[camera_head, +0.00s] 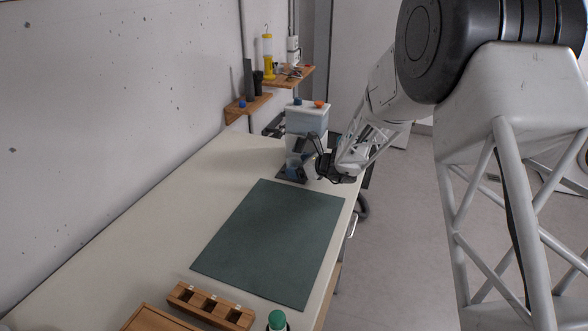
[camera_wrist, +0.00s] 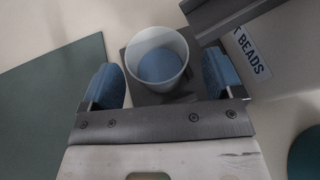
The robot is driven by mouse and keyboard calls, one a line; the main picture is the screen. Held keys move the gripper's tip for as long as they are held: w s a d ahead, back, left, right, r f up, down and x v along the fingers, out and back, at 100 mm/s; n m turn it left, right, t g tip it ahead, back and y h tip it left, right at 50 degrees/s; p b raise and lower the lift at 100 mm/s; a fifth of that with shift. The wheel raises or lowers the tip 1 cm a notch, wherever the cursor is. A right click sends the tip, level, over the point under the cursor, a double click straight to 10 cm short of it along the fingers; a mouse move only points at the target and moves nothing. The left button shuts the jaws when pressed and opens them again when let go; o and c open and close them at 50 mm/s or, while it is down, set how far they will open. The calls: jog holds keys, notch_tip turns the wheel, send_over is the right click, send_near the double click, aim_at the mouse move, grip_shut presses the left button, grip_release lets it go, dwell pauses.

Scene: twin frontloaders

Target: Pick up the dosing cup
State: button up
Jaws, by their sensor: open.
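The dosing cup (camera_wrist: 158,63) shows in the wrist view as a white, round cup with a blue bottom or contents. It stands on a dark grey square base (camera_wrist: 138,88). My gripper (camera_wrist: 163,82) is open, with one blue fingertip pad to the left of the cup and one to its right. The cup lies between and slightly beyond the pads, with a visible gap on the left. In the head view my gripper (camera_head: 314,160) is at the far end of the bench, where the cup is small and partly hidden by the fingers.
A green mat (camera_head: 268,240) lies in front. A wooden holder (camera_head: 210,305) and a green-capped bottle (camera_head: 277,320) are at the near end.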

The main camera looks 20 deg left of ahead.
jog(key=c, duration=1.1)
jog(key=shift+s+r, duration=0.1)
jog(key=shift+s+r, duration=0.7)
jog(key=s+r, duration=0.2)
jog(key=s, duration=0.2)
jog(key=s+r, duration=0.2)
jog(key=s, duration=0.2)
jog(key=s+r, duration=0.2)
jog(key=s, duration=0.2)
jog(key=shift+s+r, duration=0.2)
jog(key=shift+s, duration=0.05)
